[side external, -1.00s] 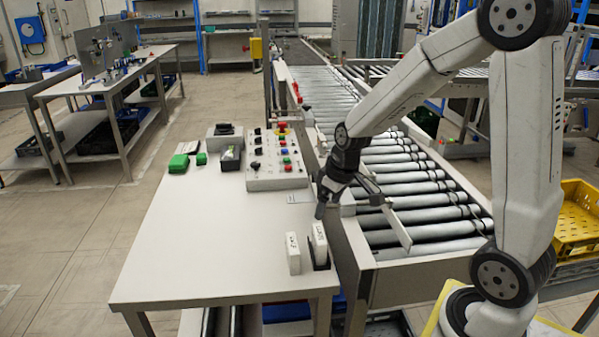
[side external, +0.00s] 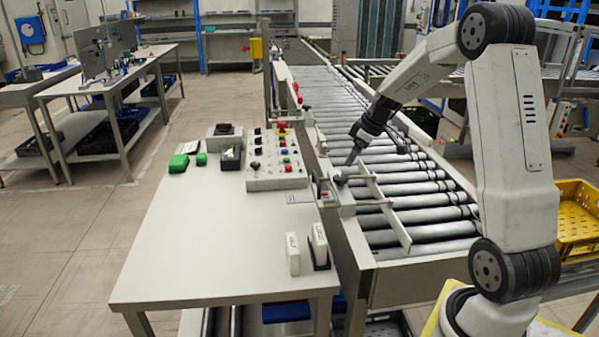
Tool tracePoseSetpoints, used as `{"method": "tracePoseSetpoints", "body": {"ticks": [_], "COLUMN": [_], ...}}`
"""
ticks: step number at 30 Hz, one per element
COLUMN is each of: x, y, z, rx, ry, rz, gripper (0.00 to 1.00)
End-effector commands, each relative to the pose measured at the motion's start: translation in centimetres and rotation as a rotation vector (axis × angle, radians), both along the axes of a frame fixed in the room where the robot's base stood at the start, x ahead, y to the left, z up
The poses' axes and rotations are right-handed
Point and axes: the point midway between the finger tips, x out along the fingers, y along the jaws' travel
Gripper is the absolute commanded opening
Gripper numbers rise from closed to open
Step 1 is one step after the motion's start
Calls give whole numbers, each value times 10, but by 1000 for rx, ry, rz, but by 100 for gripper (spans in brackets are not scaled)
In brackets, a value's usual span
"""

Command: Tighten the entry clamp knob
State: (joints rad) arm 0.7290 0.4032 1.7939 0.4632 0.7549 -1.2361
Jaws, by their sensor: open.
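A dark round knob (side external: 340,180) sits on a light bracket on the conveyor's near-left side rail, beside a pale guide bar (side external: 385,208). It looks like the entry clamp knob. My gripper (side external: 352,158) points down and left, with its fingertips just above and to the right of the knob. The fingers are open and empty. From this angle I cannot tell whether a fingertip touches the knob.
The roller conveyor (side external: 420,213) runs away to the back. A control box (side external: 275,160) with several buttons stands on the white table (side external: 200,240). A yellow crate (side external: 580,225) is at the right.

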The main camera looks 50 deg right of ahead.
Motion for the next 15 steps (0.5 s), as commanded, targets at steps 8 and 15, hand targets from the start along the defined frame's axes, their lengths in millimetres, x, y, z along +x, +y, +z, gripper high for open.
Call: {"method": "tracePoseSetpoints", "body": {"ticks": [8,15], "x": [9,20], "y": [3,5], "z": [-23,-50], "rx": [3,1], "ry": [3,2], "rz": [0,0], "gripper": [96,96]}}
